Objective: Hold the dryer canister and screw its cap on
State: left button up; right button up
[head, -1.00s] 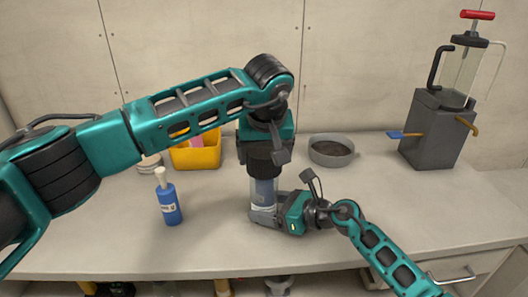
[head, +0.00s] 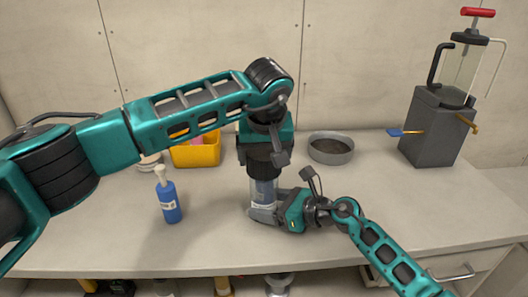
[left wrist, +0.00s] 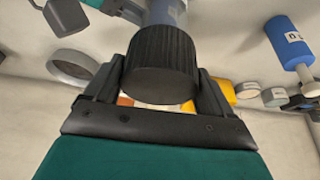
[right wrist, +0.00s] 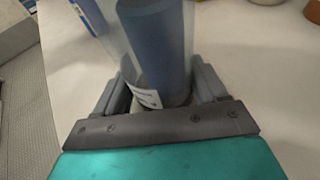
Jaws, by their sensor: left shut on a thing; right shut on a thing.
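The dryer canister (head: 263,190) stands upright on the counter, a clear tube with a dark blue filling. It also shows in the right wrist view (right wrist: 158,50), with a white printed label low on its side. My right gripper (head: 264,214) is shut around its lower part from the right. The cap (left wrist: 160,65) is black and ribbed, and fills the space between my left gripper's fingers (left wrist: 160,85) in the left wrist view. My left gripper points down from above and is shut on it, over the canister's top. The seam between cap and canister is hidden from the head.
A blue bottle with a white top (head: 169,199) stands left of the canister. Behind are a yellow bin (head: 197,153) and a grey round dish (head: 331,149). A grey pump unit (head: 437,125) stands at the right. The front left counter is clear.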

pick_arm(q)
jog(key=shift+f, duration=0.5)
dwell(0.3)
pick_arm(e)
jog(key=o, duration=0.4)
jog(key=shift+c, duration=0.2)
jog(key=c, duration=0.9)
pick_arm(q)
jog(key=m+h, duration=0.1)
jog(key=m, duration=0.3)
jog(key=shift+a+m+g+h, duration=0.15)
jog(key=shift+m+g+h, duration=0.15)
jog(key=shift+h, duration=0.1)
pick_arm(e)
jog(key=shift+c, duration=0.2)
pick_arm(q)
jog(key=m+h, duration=0.1)
jog(key=m, duration=0.2)
jog(key=shift+m+g, duration=0.3)
jog(key=shift+m, duration=0.1)
jog(key=o, duration=0.9)
jog(key=shift+c, duration=0.2)
